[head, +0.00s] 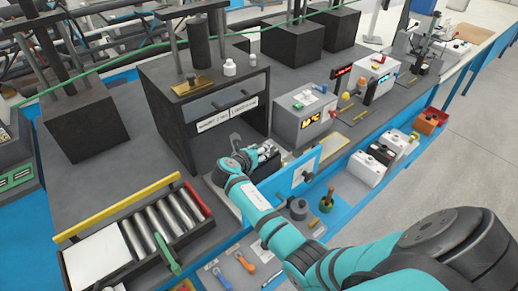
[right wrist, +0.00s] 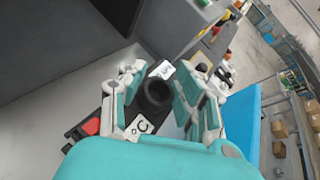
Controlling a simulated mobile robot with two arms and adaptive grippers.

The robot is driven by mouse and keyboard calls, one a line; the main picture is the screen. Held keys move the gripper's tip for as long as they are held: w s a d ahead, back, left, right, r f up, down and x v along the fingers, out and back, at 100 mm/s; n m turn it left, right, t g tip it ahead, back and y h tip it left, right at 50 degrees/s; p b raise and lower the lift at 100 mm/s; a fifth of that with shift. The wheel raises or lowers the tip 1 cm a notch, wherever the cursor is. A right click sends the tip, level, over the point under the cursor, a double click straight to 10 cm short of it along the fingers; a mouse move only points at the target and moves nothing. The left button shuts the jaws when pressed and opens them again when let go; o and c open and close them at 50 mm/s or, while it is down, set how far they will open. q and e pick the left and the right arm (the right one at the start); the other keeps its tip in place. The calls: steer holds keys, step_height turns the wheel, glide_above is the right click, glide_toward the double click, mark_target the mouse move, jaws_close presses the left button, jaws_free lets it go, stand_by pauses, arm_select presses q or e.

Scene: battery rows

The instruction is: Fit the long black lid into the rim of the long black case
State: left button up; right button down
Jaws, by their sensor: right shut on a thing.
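My right gripper (head: 262,150) is at the front of the dark open-fronted cabinet, low over the bench. In the right wrist view its fingers (right wrist: 162,105) stand on either side of a dark round part (right wrist: 155,91), shut on it. This part seems to be the knob of the long black lid (right wrist: 75,132), whose dark end, near a red patch, shows at the lower left; white labels lie along it. The fingers and palm hide much of it. I cannot make out the long black case apart from the lid, nor whether they touch. My left gripper is not in view.
The dark cabinet (head: 163,90) rises just behind the gripper. A grey box with a lit display (head: 300,115) stands to the right. A roller tray (head: 140,225) lies at the left.

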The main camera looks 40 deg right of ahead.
steer(key=shift+f+b, duration=0.45)
steer(key=shift+f, duration=0.55)
steer(key=c, duration=0.9)
jaws_free()
steer(key=shift+s+f, duration=0.1)
steer(key=shift+o, duration=0.2)
steer(key=shift+a, duration=0.1)
steer(key=v, duration=1.2)
steer(key=shift+d+r, duration=0.2)
steer(key=shift+d, duration=0.1)
